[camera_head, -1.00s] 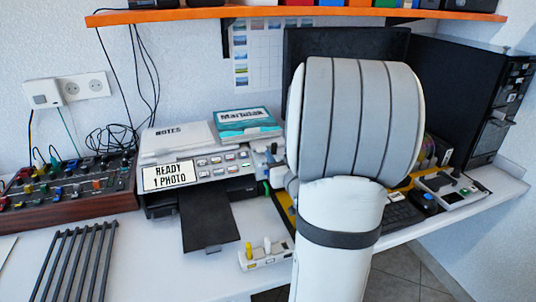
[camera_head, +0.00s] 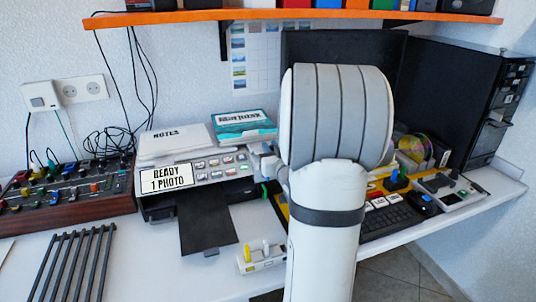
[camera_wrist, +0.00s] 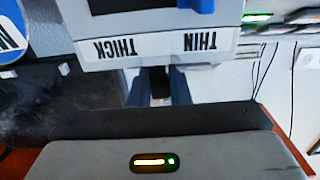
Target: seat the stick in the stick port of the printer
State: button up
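The printer (camera_head: 208,172) stands at the left centre of the desk in the camera_head view, with a "READY 1 PHOTO" display. I cannot make out its stick port. A grey panel marked "THICK" and "THIN" (camera_wrist: 160,46) is just beyond the fingertips, upside down. I cannot identify the stick with certainty.
A small white holder (camera_head: 262,263) with a yellow piece lies in front of the printer. Notes and a teal box (camera_head: 243,122) lie on the printer. A knobbed console (camera_head: 70,195) and dark rack (camera_head: 72,262) are left. A keyboard (camera_head: 392,219) is right.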

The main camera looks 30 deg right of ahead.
aim_at(271, 147)
grip_shut()
jog(key=shift+r, duration=0.1)
notch_tip(271, 147, up, 9)
jog(key=shift+r+p, duration=0.15)
jog(key=shift+p, duration=1.05)
jog(key=shift+w+d+f+g+y, duration=0.15)
jog(key=shift+f+g, duration=0.2)
jog(key=shift+f, duration=0.65)
jog(key=shift+w+a+f+g+y, duration=0.1)
jog(key=shift+w+f+g, duration=0.15)
jog(key=shift+f, duration=0.75)
jog(key=shift+w+d+f+g+y, duration=0.1)
jog(key=shift+f+g, duration=0.3)
jog(key=shift+f, duration=0.6)
jog(key=shift+s, duration=0.2)
jog(key=shift+f+b, duration=1.8)
jog(key=shift+f, duration=0.05)
